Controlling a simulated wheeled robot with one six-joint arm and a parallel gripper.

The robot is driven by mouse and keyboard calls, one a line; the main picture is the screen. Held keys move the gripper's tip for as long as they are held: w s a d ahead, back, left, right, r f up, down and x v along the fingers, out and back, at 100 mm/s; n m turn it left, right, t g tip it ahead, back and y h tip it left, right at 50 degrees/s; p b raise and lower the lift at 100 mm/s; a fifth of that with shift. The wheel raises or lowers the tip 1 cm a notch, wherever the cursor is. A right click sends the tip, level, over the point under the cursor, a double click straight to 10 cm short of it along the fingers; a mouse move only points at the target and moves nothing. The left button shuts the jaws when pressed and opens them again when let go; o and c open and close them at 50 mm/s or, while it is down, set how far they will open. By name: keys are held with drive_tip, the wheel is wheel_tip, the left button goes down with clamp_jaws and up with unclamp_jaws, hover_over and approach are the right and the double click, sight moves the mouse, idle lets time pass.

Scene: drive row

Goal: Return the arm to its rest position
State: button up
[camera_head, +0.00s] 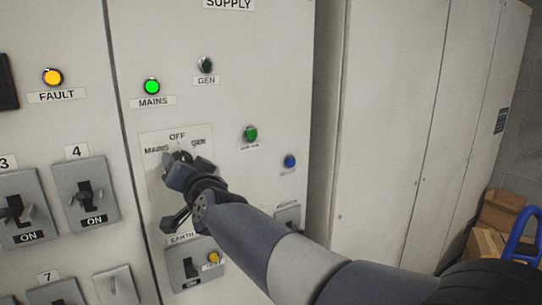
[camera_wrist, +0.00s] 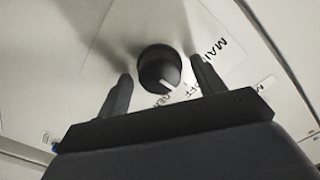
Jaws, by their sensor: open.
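My gripper (camera_head: 189,170) is in front of the supply panel at the MAINS/OFF/GEN selector. In the wrist view my gripper (camera_wrist: 162,82) is open, with one finger on each side of the round black selector knob (camera_wrist: 158,66). Gaps show between the knob and both fingers. The knob's white mark points toward the OFF and GEN lettering; I cannot tell exactly which. In the head view the selector knob (camera_head: 181,156) is partly hidden by my gripper. My arm reaches in from the lower right.
The MAINS lamp (camera_head: 152,87) glows green; the GEN lamp (camera_head: 206,65) is dark. A yellow FAULT lamp (camera_head: 53,77) is lit. Breaker switches (camera_head: 86,194) stand out at left, and an earth switch (camera_head: 190,267) below my gripper. Cardboard boxes (camera_head: 502,210) and a blue handle (camera_head: 521,238) are at right.

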drive_tip(key=s+d+n+p, duration=0.2)
drive_tip(key=s+d+n, duration=0.2)
drive_tip(key=s+n, duration=0.2)
drive_tip(key=shift+s+n, duration=0.4)
drive_tip(key=shift+n, duration=0.2)
drive_tip(key=shift+d+f, duration=0.1)
drive_tip(key=shift+d, duration=0.1)
